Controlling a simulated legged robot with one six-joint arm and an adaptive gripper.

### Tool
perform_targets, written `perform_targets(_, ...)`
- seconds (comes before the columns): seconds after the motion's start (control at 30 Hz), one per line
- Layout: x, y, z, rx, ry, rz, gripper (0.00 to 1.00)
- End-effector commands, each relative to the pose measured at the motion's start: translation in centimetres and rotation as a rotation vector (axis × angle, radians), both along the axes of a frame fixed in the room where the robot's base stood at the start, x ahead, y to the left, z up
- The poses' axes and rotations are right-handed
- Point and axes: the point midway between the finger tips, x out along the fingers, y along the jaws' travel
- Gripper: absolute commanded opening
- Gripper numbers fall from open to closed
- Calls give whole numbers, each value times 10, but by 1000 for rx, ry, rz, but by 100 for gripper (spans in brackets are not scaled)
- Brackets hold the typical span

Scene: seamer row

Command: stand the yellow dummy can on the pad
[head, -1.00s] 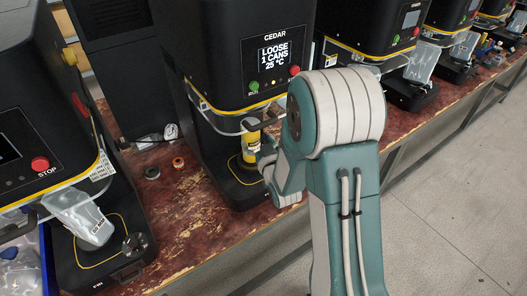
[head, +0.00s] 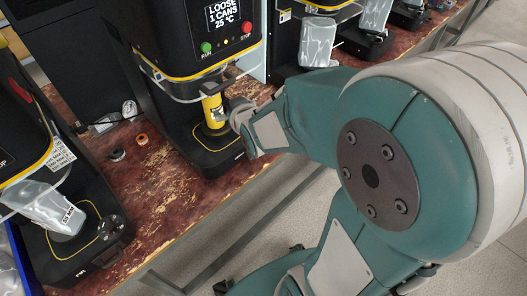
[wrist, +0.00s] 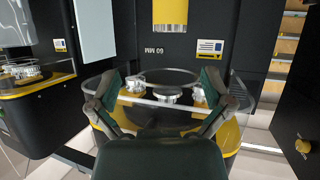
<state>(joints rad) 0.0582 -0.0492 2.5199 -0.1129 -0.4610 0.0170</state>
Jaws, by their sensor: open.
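The yellow dummy can (head: 213,106) stands upright at the machine with the "LOOSE 1 CANS" screen, below its black head. Its foot appears to rest on the round pad (head: 203,137) inside a yellow outline on the black base; the exact contact is too small to tell. My gripper (head: 232,117) is just right of the can.
A clear guard (head: 172,92) with a dark handle hangs by the can's top. Machine rollers (wrist: 168,96) show between my fingers in the wrist view. A machine with a silver pouch (head: 50,207) stands left. Small rings (head: 142,139) lie on the worn red bench.

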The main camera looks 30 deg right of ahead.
Motion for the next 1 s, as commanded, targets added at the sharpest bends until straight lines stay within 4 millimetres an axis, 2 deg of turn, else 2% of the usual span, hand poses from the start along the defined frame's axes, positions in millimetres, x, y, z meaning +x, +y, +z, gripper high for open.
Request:
perform_targets(0.03,-9,1,11,-2,34,-7,100)
perform_targets(0.27,-67,2,38,5,246,-38,100)
perform_targets(0.4,-113,7,53,18,377,-47,100)
perform_targets(0.6,-181,13,68,38,549,-45,100)
perform_targets(0.7,-203,15,70,43,605,-42,100)
perform_targets(0.8,-214,16,71,45,633,-40,100)
perform_targets(1.0,-215,16,71,45,639,-39,100)
